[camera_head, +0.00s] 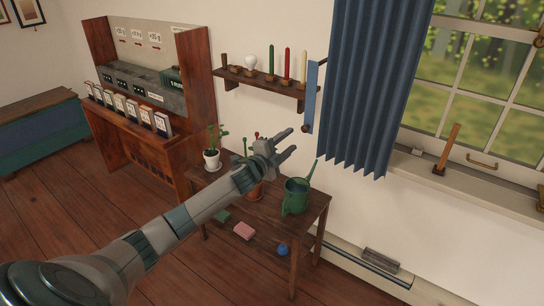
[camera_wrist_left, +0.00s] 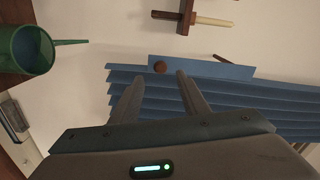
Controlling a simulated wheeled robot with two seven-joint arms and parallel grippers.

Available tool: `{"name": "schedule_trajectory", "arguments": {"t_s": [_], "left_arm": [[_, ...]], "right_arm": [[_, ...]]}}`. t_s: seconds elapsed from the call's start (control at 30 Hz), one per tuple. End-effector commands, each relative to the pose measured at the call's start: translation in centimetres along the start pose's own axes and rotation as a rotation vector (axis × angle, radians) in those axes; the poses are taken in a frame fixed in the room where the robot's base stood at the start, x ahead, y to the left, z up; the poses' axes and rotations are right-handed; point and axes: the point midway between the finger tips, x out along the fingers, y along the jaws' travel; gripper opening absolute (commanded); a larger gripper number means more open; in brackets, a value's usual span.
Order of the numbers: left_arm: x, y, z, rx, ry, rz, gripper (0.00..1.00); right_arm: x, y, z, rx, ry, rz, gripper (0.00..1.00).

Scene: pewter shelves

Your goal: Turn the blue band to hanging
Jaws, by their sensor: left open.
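The blue band (camera_head: 311,97) is a narrow, flat strip beside the left edge of the blue curtain (camera_head: 368,85). It stands upright against the wall, with a round brown knob (camera_head: 305,128) at its lower end. In the left wrist view the band (camera_wrist_left: 205,68) runs sideways across the pleated curtain (camera_wrist_left: 240,98), its knob (camera_wrist_left: 160,67) near its left end. My left gripper (camera_head: 292,141) is open and empty, just below and left of the knob in the head view. In the wrist view its fingers (camera_wrist_left: 160,76) point toward the knob end, without visible contact. My right gripper is out of view.
A wall shelf (camera_head: 262,88) with candles and a bulb is left of the band. Below my arm, a wooden table (camera_head: 315,206) bears a green watering can (camera_head: 295,197) and a potted plant (camera_head: 212,158). A window sill (camera_head: 470,185) lies right of the curtain.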

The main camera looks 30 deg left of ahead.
Motion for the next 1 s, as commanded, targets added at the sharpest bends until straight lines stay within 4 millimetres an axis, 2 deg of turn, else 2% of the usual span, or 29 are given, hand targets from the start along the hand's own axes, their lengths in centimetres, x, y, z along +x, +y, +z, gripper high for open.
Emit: {"name": "schedule_trajectory", "arguments": {"t_s": [0.3,0.5,0.7,1.0], "left_arm": [[-5.4,0.2,0.1,0.002,0.000,0.001,0.41],[-7.8,0.2,0.1,0.001,-0.001,0.001,0.41],[-8.9,0.0,0.1,0.001,0.000,0.000,0.41],[-9.0,0.0,0.1,0.001,-0.001,0.000,0.41]], "right_arm": [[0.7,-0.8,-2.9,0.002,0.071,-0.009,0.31],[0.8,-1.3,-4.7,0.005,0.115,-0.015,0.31],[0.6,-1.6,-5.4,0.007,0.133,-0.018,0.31],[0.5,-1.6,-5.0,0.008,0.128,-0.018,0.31]]}}
